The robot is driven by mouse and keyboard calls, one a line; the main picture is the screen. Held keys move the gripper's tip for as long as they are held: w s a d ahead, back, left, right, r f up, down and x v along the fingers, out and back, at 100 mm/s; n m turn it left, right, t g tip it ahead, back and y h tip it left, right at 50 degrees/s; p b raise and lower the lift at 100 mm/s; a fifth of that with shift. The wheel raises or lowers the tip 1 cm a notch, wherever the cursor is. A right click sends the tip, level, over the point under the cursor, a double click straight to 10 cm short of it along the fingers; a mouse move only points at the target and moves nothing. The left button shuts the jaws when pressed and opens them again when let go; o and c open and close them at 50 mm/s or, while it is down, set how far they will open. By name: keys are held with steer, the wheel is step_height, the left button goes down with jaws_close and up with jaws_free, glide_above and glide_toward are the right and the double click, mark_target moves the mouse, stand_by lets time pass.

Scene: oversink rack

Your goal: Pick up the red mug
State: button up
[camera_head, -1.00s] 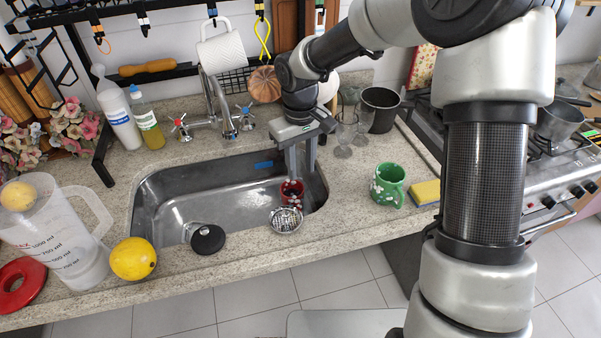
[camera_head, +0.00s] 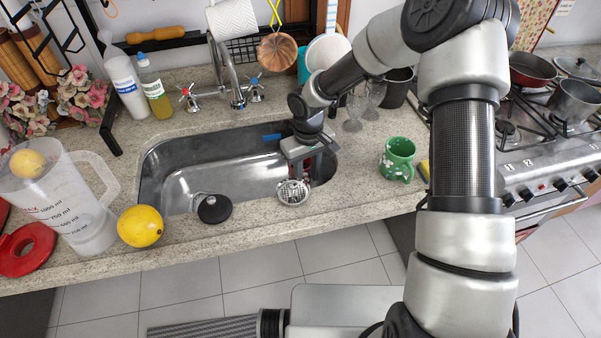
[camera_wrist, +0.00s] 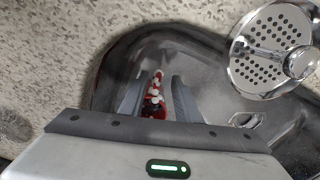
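The red mug, with white spots, is in the right end of the sink (camera_head: 185,187). In the wrist view a narrow part of the red mug (camera_wrist: 154,103) shows between the two fingers of my gripper (camera_wrist: 161,84). The fingers stand apart on either side of that part, and I cannot tell whether either touches it. In the head view my gripper (camera_head: 315,168) points down into the sink and hides most of the mug; only a little red shows there.
A metal strainer (camera_head: 293,192) sits at the sink's front edge, close to my gripper. A green mug (camera_head: 397,159) stands on the counter to the right. The faucet (camera_head: 234,90) and glasses (camera_head: 354,115) are behind.

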mark_target(307, 180)
steer(key=shift+w+f, duration=0.1)
steer(key=shift+f, duration=1.9)
jaws_close()
